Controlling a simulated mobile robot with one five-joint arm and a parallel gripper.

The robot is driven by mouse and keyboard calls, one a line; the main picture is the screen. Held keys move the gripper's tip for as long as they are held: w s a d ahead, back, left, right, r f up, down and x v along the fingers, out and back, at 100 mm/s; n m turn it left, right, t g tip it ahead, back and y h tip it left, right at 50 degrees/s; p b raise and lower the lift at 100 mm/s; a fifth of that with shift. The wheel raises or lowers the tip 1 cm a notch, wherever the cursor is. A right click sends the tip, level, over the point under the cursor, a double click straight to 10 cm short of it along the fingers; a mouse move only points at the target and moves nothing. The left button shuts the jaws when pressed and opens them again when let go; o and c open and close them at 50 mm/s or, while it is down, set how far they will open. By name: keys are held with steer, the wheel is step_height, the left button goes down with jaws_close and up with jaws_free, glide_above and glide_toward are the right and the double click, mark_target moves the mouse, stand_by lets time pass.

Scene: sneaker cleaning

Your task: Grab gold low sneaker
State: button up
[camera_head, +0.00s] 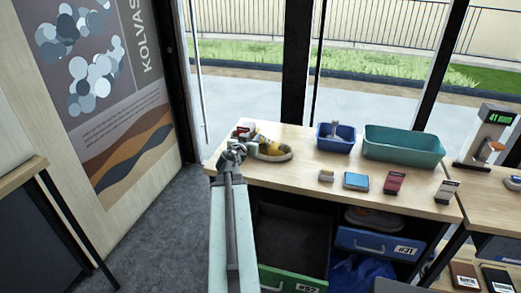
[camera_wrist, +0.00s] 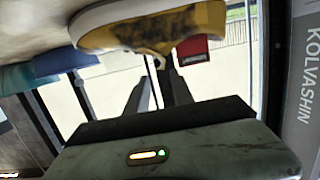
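The gold low sneaker (camera_head: 272,149) sits at the left end of the wooden table in the head view, with a pale sole and yellow upper. My gripper (camera_head: 236,150) is at its left side and covers part of it. In the wrist view the sneaker (camera_wrist: 165,28) fills the upper middle, with dark smudges on its yellow side. My gripper fingers (camera_wrist: 156,85) point towards it with a gap between them. The sneaker is beyond the fingertips, not between them. I cannot tell whether a fingertip touches it.
A red card (camera_wrist: 193,50) stands beside the sneaker. On the table (camera_head: 297,184) are a blue bin (camera_head: 336,145), a teal bin (camera_head: 403,150), a blue box (camera_head: 355,181) and a red box (camera_head: 394,183). Drawers, including a green one (camera_head: 290,280), are below. Floor at left is clear.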

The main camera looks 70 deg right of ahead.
steer(key=d, duration=0.3)
steer(key=d+f+b, duration=0.1)
steer(key=d, duration=0.3)
steer(key=d+f+b, duration=0.1)
steer(key=d, duration=0.3)
steer(key=shift+w+d+f, duration=0.1)
steer(key=shift+w+f, duration=0.1)
steer(key=shift+w, duration=0.15)
jaws_close()
stand_by(0.8)
